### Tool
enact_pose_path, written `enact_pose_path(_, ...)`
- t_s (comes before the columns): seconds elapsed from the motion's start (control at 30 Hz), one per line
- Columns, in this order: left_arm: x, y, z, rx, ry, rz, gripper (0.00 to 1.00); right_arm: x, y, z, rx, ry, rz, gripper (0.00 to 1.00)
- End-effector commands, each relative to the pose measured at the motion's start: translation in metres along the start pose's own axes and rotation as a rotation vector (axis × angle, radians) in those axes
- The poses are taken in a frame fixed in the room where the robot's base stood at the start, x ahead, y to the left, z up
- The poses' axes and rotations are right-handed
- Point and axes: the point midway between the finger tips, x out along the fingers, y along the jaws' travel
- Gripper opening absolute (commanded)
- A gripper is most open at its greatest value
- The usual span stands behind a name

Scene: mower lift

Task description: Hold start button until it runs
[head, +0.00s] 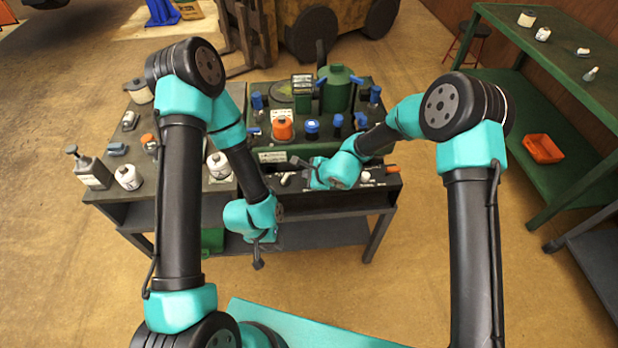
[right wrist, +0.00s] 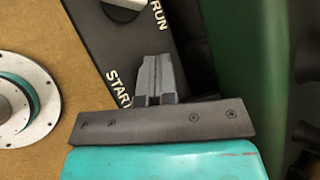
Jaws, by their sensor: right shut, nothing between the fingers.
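The black control panel (head: 378,180) runs along the front of the green machine. In the right wrist view the panel (right wrist: 168,30) carries the white words START (right wrist: 119,88) and RUN (right wrist: 158,12). My right gripper (head: 297,161) is at the panel. In the wrist view its fingers (right wrist: 158,72) are shut and empty, over the panel beside the word START. The start button is not visible; the fingers may cover it. I cannot tell whether they touch the panel. A light knob (right wrist: 126,5) shows at the top edge. My left gripper (head: 258,263) hangs low in front of the bench.
The green machine (head: 273,157) carries orange and blue caps and a green tank (head: 337,92). Bottles, including a grey pump bottle (head: 92,172), stand on the bench's left. A green shelf (head: 550,75) stands at right. Floor in front is clear.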

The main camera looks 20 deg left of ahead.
Motion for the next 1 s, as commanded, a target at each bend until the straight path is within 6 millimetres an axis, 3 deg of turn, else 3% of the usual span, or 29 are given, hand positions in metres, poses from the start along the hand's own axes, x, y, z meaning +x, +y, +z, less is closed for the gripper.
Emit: enact_pose_path(1.0,0.0,0.0,0.0,0.0,0.0,0.0,0.39,-0.013,-0.009,0.009,0.001,0.0,0.0,0.0)
